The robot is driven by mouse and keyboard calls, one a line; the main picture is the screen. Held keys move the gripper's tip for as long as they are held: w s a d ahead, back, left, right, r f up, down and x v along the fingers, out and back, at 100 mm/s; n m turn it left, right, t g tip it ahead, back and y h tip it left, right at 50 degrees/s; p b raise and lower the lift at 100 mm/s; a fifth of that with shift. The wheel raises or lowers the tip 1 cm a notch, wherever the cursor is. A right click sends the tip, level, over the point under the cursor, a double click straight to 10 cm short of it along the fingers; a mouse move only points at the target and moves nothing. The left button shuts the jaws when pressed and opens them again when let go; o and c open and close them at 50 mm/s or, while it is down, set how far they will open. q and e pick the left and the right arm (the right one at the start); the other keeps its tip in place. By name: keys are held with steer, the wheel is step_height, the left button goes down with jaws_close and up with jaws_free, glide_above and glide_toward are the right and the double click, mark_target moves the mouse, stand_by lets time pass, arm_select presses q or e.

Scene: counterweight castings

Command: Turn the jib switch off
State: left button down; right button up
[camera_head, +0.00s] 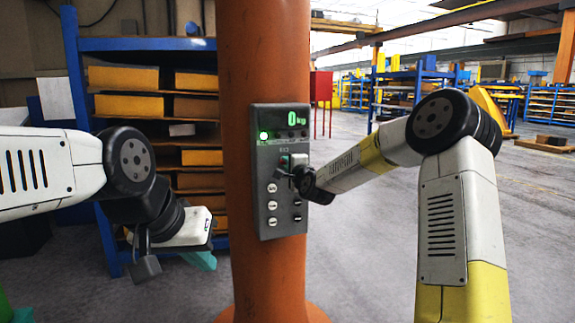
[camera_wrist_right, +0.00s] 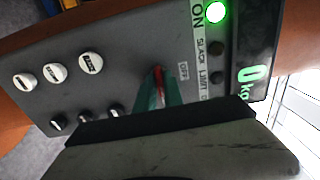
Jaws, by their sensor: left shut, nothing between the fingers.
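The grey control panel (camera_head: 281,172) is mounted on an orange column. Its display reads 0 kg, and the green lamp (camera_wrist_right: 215,12) beside the word ON is lit. My right gripper (camera_head: 290,163) is at the panel's middle, in front of the switch area. In the right wrist view, its teal fingers (camera_wrist_right: 160,92) lie close on both sides of a narrow red part (camera_wrist_right: 158,80), apparently the switch lever, near a small OFF label. Whether they press on it cannot be told. My left gripper (camera_head: 203,260) is shut and empty, low and left of the column, away from the panel.
Several round white buttons (camera_wrist_right: 53,72) and dark knobs are on the panel near the right gripper. The orange column (camera_head: 262,60) stands directly ahead. A blue rack (camera_head: 85,90) with yellow bins is behind my left arm. Open grey floor (camera_head: 370,260) lies to the right.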

jaws_close()
steer(key=shift+n, duration=0.3)
steer(key=n, duration=1.7)
steer(key=shift+f, duration=0.1)
steer(key=shift+n, duration=0.3)
steer(key=o, duration=0.6)
jaws_free()
steer(key=shift+c, duration=0.2)
